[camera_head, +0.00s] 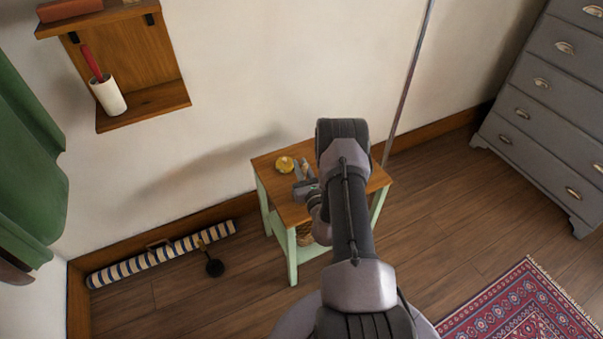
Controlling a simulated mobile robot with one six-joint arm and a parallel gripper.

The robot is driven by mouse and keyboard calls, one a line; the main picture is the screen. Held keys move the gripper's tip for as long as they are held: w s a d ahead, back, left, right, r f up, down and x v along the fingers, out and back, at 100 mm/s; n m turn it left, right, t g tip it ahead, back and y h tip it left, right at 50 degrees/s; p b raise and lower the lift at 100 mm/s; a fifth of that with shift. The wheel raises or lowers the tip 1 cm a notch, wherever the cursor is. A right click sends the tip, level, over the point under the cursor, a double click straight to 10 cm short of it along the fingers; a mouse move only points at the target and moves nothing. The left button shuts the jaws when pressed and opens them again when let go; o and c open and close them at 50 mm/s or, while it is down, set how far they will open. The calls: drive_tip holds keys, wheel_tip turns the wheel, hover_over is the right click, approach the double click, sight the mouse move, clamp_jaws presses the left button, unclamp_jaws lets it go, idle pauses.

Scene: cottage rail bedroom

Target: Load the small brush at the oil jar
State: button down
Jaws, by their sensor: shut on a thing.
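A small round amber-yellow jar (285,164), which looks like the oil jar, stands on the wooden top of a small pale green side table (264,168). My gripper (303,186) is over the table top, just right of and nearer than the jar. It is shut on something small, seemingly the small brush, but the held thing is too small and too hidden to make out. Thin grey-blue shapes show by the jaws; I cannot tell whether they are fingers or brush. My arm hides the right part of the table top.
A wall shelf (150,98) at upper left holds a white cup (108,95) with a red-handled item. A grey dresser (545,95) stands right; a red rug (525,310) lies in front.

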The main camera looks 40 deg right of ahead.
wheel_tip(320, 180, up, 5)
drive_tip(key=p, duration=0.1)
wheel_tip(320, 180, down, 9)
drive_tip(key=w+g+b, duration=0.1)
drive_tip(key=g+b, duration=0.1)
drive_tip(key=b, duration=0.1)
drive_tip(key=shift+w+d+y, duration=0.15)
drive_tip(key=shift+w+y, duration=0.05)
drive_tip(key=shift+y, duration=0.2)
drive_tip(key=shift+f, duration=0.1)
drive_tip(key=shift+f+b, duration=0.55)
drive_tip(key=shift+f, duration=0.05)
idle(1.3)
wheel_tip(320, 180, up, 7)
drive_tip(key=p, duration=0.5)
idle(0.6)
